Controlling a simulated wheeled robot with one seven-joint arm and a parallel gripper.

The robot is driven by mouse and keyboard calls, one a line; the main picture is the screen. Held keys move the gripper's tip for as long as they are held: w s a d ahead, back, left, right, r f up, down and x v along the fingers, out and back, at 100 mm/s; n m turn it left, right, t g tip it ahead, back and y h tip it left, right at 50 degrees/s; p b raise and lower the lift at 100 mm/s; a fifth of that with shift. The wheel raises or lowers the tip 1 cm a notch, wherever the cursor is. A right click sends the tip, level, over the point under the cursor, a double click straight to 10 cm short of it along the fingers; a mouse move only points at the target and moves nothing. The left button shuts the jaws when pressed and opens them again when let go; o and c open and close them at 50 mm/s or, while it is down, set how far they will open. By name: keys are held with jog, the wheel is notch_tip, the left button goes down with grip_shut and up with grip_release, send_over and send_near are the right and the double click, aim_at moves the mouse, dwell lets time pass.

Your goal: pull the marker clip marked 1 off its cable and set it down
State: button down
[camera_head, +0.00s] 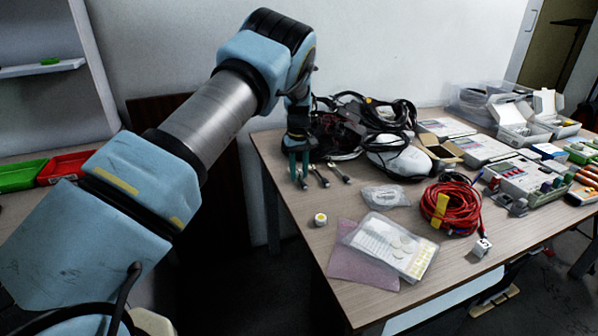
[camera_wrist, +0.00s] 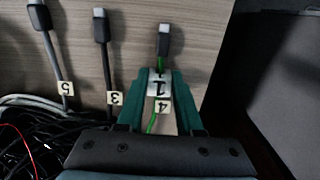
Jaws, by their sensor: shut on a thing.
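In the wrist view, the white marker clip marked 1 (camera_wrist: 159,86) sits between the two green fingers of my gripper (camera_wrist: 160,77), which is shut on it. The clip lies in line with a green cable (camera_wrist: 152,124) that shows above and below it; I cannot tell whether it still grips the cable. The cable ends in a dark plug with a metal tip (camera_wrist: 164,41). A cream tag marked 4 (camera_wrist: 162,106) shows just below the clip, between the fingers. In the head view, my gripper (camera_head: 298,164) points down at the table's left part; the clip is too small to see there.
Cables tagged 3 (camera_wrist: 115,98) and 5 (camera_wrist: 66,88) lie to the left. A black cable tangle (camera_head: 335,125) is behind my gripper. A round white-yellow item (camera_head: 320,219), a small bag (camera_head: 385,196) and a red cable coil (camera_head: 452,207) lie nearer. Some bare tabletop (camera_head: 290,205) shows in front.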

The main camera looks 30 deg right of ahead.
aim_at(299, 173)
jog(key=shift+r+p, duration=1.4)
jog(key=shift+r, duration=1.15)
dwell(0.6)
